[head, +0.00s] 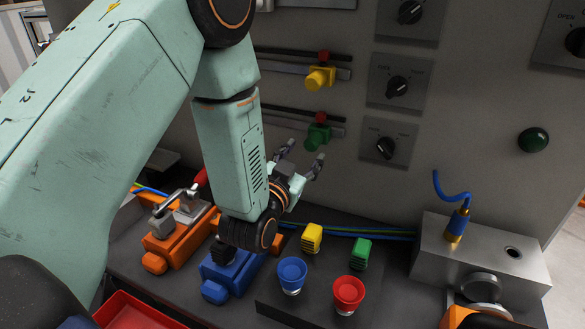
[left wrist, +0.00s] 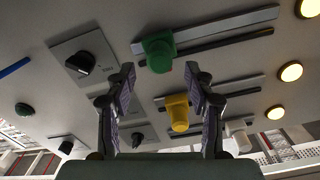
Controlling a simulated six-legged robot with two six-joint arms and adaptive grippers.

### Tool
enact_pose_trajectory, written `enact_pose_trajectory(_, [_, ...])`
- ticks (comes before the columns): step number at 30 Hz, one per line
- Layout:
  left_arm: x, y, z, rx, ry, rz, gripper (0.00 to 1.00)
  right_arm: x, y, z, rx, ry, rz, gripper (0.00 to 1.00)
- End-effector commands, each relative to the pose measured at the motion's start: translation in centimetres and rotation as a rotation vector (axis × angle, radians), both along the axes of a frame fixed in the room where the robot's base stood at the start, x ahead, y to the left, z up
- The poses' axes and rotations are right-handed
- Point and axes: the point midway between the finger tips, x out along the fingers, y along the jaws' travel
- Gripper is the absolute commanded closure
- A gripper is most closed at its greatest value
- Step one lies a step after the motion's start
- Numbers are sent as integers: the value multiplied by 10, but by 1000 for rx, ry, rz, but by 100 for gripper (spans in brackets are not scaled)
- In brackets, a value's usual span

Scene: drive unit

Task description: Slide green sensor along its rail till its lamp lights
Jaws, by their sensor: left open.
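The green sensor (head: 318,137) sits on its dark rail (head: 285,117) on the upright panel, toward the rail's right end, with a red part (head: 321,118) just above it. My left gripper (head: 305,158) is open and empty, just in front of and below the green sensor, apart from it as far as I can tell. In the left wrist view the green sensor (left wrist: 158,56) shows between and beyond the fingertips of the open left gripper (left wrist: 160,75). My right gripper is not in view.
A yellow sensor (head: 319,78) sits on the rail above. Rotary knobs (head: 397,88) line the panel to the right. Below are an orange latch unit (head: 177,243), a blue unit (head: 228,272), a blue button (head: 291,274), a red button (head: 348,292) and a metal block (head: 480,250).

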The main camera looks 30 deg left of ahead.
Motion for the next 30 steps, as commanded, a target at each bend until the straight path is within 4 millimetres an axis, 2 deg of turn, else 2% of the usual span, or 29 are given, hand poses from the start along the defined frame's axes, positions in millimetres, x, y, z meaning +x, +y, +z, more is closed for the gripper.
enact_pose_trajectory(3, [-24, -1, -1, 0, 3, 0, 46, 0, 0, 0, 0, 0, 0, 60])
enact_pose_trajectory(10, [-53, -3, 0, 0, 2, 0, 46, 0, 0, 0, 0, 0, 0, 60])
enact_pose_trajectory(15, [-59, -4, 0, 0, 0, 0, 46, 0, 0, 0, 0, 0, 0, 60])
enact_pose_trajectory(30, [-59, -4, 0, 0, -1, 0, 46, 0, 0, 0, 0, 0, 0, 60])
